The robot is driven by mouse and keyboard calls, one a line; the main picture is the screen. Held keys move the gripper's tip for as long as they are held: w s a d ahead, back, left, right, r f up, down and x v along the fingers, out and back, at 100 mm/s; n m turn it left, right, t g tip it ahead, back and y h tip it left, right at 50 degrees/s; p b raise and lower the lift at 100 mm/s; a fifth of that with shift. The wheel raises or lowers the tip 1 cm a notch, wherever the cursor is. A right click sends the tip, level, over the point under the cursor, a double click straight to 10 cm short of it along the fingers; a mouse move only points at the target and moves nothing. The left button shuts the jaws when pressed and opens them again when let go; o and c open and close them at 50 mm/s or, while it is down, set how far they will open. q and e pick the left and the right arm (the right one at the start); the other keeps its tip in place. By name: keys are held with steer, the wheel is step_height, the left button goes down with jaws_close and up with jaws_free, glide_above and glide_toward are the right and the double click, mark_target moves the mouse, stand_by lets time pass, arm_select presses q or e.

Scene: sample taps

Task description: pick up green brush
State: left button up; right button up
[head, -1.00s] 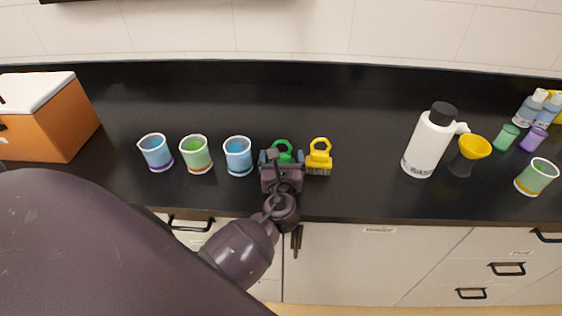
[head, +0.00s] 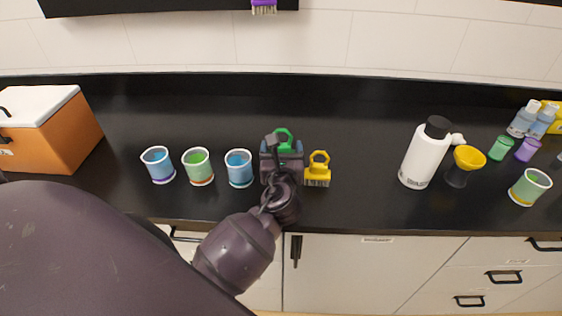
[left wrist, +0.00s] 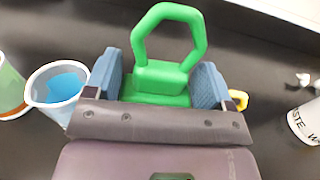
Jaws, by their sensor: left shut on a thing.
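The green brush (head: 284,134) has a loop handle and shows just past my left gripper (head: 282,149) in the head view. In the left wrist view the green brush (left wrist: 164,75) sits between the two blue finger pads of my left gripper (left wrist: 162,88), which is shut on its block. Its handle loop points up and away from the gripper. The lower part of the brush is hidden behind the gripper, so I cannot tell whether it touches the counter. My right gripper is not in view.
A yellow brush (head: 318,171) stands close to the right of my left gripper. A blue cup (head: 239,168) is close on the left, with a green cup (head: 198,166) and another blue cup (head: 158,164) beyond. A white bottle (head: 424,155) stands further right. The counter behind is clear.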

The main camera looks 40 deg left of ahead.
arm_select(q)
step_height(320, 180, up, 12)
steer(key=shift+r+p, duration=0.25)
steer(key=shift+p, duration=0.9)
